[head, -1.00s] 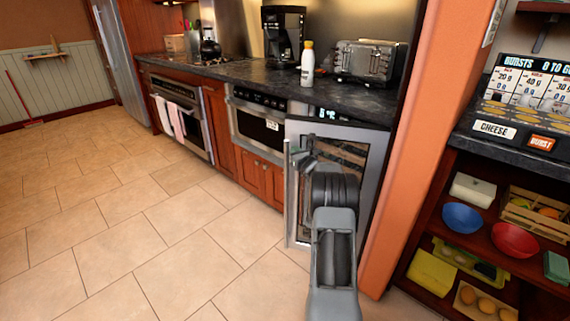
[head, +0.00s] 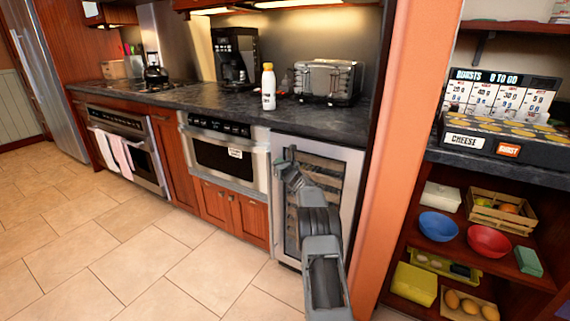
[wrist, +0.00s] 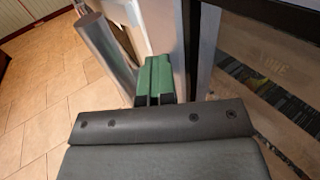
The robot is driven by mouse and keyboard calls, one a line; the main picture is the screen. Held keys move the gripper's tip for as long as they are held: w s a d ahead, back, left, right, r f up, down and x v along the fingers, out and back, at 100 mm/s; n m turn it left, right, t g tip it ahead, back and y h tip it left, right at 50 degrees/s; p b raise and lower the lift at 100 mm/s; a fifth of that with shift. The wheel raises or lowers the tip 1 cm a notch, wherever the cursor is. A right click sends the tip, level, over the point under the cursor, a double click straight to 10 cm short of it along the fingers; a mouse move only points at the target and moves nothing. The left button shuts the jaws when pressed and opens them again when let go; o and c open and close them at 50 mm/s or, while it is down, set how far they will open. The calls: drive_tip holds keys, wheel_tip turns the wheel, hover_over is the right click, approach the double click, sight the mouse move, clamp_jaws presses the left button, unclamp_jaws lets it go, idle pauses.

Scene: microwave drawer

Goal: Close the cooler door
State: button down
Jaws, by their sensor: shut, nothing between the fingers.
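The cooler door (head: 345,171) has a silver frame and dark glass with shelves showing behind it. In the head view it stands under the counter, about flush with the neighbouring fronts; I cannot tell if a small gap is left. My gripper (head: 287,163) is shut and empty at the door's left side, and my arm hides part of the glass. In the wrist view the green fingertips (wrist: 155,75) are together, between the round metal door handle (wrist: 108,52) and the door's frame (wrist: 208,48). I cannot tell whether they touch the door.
The microwave drawer (head: 215,155) is left of the cooler, the oven (head: 130,145) farther left. An orange wall end (head: 410,150) stands close on the right, with shelves (head: 545,283) beyond. A white bottle (head: 268,90) and a toaster (head: 328,80) stand on the counter. The tile floor (head: 130,250) is clear.

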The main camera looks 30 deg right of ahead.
drive_tip(key=shift+d+r, duration=0.15)
drive_tip(key=shift+r, duration=0.3)
drive_tip(key=shift+f+b, duration=0.15)
drive_tip(key=shift+b, duration=0.2)
drive_tip(key=s+a+b, duration=0.6)
drive_tip(key=s+a, duration=0.1)
drive_tip(key=a, duration=0.5)
drive_tip(key=s+a+r+n+g+y+p, duration=0.4)
drive_tip(key=s+a+r+n+y+p, duration=0.1)
drive_tip(key=s+a+r+n+p, duration=0.45)
drive_tip(key=s+a+r+n+g+y+p, duration=0.4)
drive_tip(key=s+a+r+n+p, duration=0.4)
drive_tip(key=a+r+n, duration=0.4)
drive_tip(key=s+d+r+n+g+h+p, duration=0.1)
drive_tip(key=s+r+n+g+h+p, duration=0.2)
drive_tip(key=s+n+p, duration=0.4)
drive_tip(key=s+d+r+n+g+h+p, duration=0.1)
drive_tip(key=s+r+n+g+h+p, duration=0.2)
drive_tip(key=s+n+p, duration=0.5)
drive_tip(key=s+h+p, duration=0.1)
drive_tip(key=s+p, duration=0.1)
drive_tip(key=s, duration=0.6)
drive_tip(key=shift+h, duration=0.3)
